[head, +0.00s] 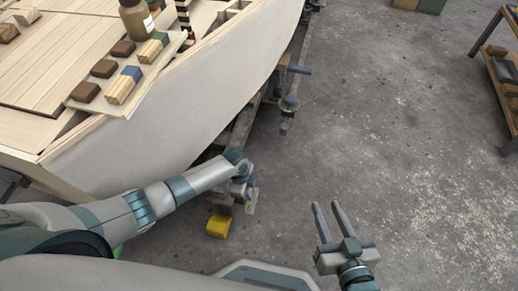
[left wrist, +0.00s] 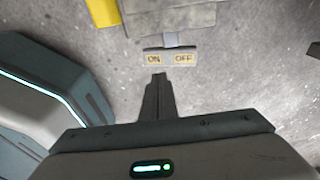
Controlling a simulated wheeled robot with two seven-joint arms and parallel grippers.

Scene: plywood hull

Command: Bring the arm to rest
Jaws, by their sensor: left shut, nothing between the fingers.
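My left arm reaches in from the left in the head view, and its gripper (head: 250,189) points down beside the hull. In the left wrist view the two fingers of my left gripper (left wrist: 158,80) are shut together with nothing between them. Just beyond their tips is a small switch plate (left wrist: 169,57) marked ON and OFF. I cannot tell whether the tips touch it. My right gripper (head: 330,208) is open and empty over the bare floor, its two fingers spread apart.
The pale hull (head: 190,100) fills the upper left, with a board of wooden and coloured blocks (head: 120,88) and a brown jar (head: 137,20) on top. A yellow block (head: 218,226) is below my left gripper. A shelf (head: 500,75) stands far right. The floor (head: 410,150) between is clear.

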